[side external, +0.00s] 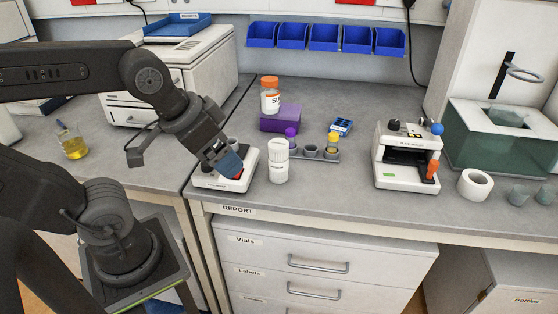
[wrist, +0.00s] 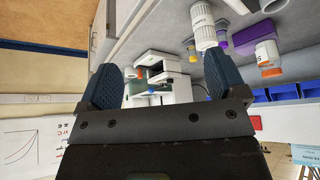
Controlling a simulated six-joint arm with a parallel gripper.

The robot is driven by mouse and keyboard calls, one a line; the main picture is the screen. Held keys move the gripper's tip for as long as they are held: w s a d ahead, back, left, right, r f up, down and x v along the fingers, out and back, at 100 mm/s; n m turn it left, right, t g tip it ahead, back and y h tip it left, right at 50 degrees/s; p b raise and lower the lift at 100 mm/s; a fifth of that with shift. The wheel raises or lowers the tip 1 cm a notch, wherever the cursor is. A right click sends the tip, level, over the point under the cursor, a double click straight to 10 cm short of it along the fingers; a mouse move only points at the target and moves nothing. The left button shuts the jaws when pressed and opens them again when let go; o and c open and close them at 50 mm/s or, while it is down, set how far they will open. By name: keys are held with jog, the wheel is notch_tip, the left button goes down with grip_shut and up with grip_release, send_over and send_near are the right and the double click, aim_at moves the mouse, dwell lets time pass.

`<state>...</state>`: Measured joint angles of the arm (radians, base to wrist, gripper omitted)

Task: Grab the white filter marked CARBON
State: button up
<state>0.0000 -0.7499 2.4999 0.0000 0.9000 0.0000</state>
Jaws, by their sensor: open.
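A white cylinder (side external: 278,162) with a ridged upper part stands upright on the bench, just right of my gripper. Its small dark marking is too small to read, so I cannot confirm the word CARBON. A white ridged cylinder also shows near the top of the wrist view (wrist: 202,24). My gripper (side external: 232,170) hangs low over a white bench device (side external: 208,181), left of the cylinder and apart from it. In the wrist view its two blue fingers (wrist: 162,68) are spread, with nothing held between them.
Behind the cylinder are a purple box (side external: 281,117) bearing an orange-capped jar (side external: 270,100), and a grey rack (side external: 325,157) with purple- and yellow-capped vials. A white instrument (side external: 407,158) and a white ring (side external: 474,184) stand to the right. Bench between rack and instrument is clear.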

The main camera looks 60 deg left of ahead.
jog(key=shift+c, duration=0.6)
jog(key=m+y, duration=1.7)
jog(key=m, duration=0.4)
send_near(282, 163)
jog(key=shift+g, duration=0.3)
jog(key=x, duration=1.2)
jog(key=shift+w+a+r, duration=0.15)
jog(key=shift+w+a, duration=0.05)
jog(key=c, duration=1)
jog(key=shift+c, duration=0.3)
